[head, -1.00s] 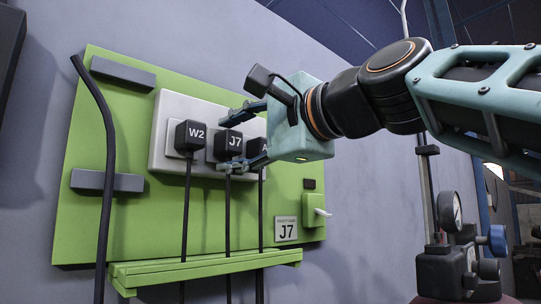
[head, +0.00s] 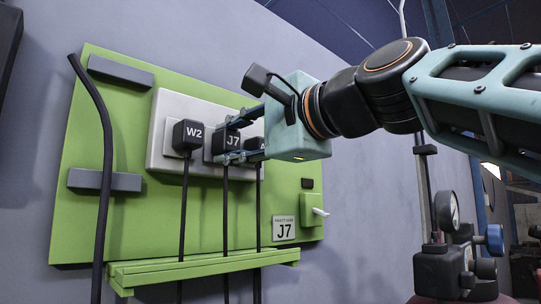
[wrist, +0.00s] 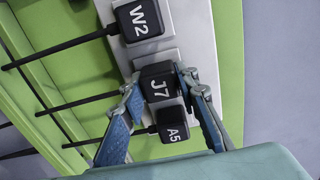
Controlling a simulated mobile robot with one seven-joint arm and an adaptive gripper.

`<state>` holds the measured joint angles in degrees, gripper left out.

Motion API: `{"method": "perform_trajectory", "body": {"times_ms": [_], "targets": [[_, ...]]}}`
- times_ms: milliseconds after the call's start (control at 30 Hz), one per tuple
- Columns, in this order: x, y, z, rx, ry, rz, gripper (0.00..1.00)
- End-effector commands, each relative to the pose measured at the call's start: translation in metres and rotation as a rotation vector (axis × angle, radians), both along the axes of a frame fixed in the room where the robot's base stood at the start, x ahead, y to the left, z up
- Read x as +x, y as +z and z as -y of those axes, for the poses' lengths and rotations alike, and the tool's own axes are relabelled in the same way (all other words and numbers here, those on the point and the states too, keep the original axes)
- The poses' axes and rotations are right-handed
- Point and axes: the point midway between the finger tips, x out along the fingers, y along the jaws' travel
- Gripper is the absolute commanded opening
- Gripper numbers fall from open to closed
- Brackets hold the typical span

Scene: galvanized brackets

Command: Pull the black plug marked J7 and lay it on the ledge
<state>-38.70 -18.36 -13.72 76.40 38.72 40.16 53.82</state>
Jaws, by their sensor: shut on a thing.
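The black plug marked J7 (head: 234,139) sits at the white socket plate (head: 162,128), between the plugs W2 (head: 189,134) and A5 (wrist: 172,133). Its black cord hangs down past the green ledge (head: 200,268). My gripper (head: 240,135) is shut on the J7 plug, one finger above it and one below in the head view. In the wrist view the fingers touch both sides of the J7 plug (wrist: 158,86). The plug still looks close against the plate; I cannot tell whether there is a gap. The ledge's visible top is bare.
The A5 plug is close beside the lower finger. Cords of all three plugs run down in front of the green board (head: 135,210). Gauges (head: 453,212) stand further right.

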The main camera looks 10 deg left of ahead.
Motion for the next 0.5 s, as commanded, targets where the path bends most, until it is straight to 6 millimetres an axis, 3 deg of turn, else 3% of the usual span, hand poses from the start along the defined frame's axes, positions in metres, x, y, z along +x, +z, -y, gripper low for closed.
{"method": "perform_trajectory", "body": {"times_ms": [500], "targets": [[-0.008, 0.000, 0.011, 0.002, -0.001, 0.001, 0.00]]}}
